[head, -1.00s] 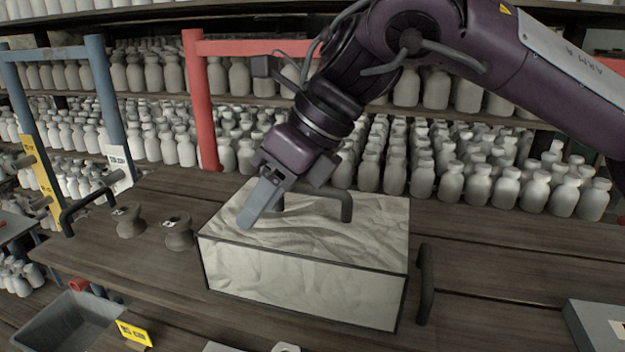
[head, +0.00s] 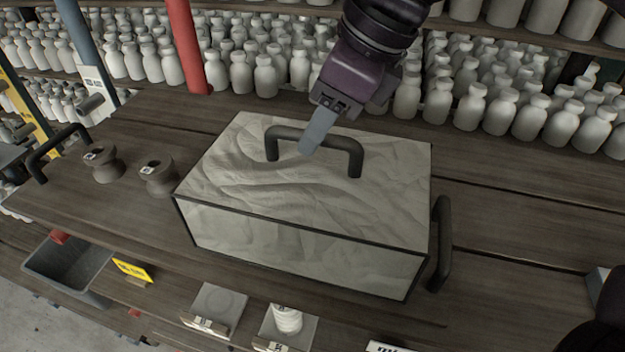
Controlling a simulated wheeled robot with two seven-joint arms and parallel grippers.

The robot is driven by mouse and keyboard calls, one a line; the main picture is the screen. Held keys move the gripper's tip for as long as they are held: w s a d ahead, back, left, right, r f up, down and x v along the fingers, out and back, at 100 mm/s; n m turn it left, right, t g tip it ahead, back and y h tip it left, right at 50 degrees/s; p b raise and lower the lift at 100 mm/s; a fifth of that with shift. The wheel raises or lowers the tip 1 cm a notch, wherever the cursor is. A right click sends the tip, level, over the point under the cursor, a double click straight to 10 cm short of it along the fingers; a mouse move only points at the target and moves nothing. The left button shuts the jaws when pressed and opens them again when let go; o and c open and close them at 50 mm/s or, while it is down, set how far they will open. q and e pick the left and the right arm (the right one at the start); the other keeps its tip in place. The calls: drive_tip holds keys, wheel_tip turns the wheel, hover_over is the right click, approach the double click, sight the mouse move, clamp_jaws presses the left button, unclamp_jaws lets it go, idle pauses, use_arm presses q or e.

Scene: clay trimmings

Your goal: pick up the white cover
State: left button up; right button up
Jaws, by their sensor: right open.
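The white cover (head: 300,200) is a box shape with a pale, wrinkled-looking surface and dark edges, standing on the wooden table. A dark arched handle (head: 345,143) rises from its top. My right gripper (head: 312,140) reaches down from above at the handle, open. One grey finger shows in front of the handle's bar; the other finger is hidden, so I cannot tell whether the bar lies between them or whether they touch it. My left gripper is not in view.
Two small brown spools (head: 158,177) stand left of the cover. Dark table handles rise at the left (head: 52,150) and just right of the cover (head: 441,240). A grey bin (head: 72,272) hangs below the front edge. Shelves of pale bottles fill the back.

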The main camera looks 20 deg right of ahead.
sight(312, 182)
drive_tip(key=shift+p+x, duration=0.4)
drive_tip(key=shift+x, duration=1)
clamp_jaws()
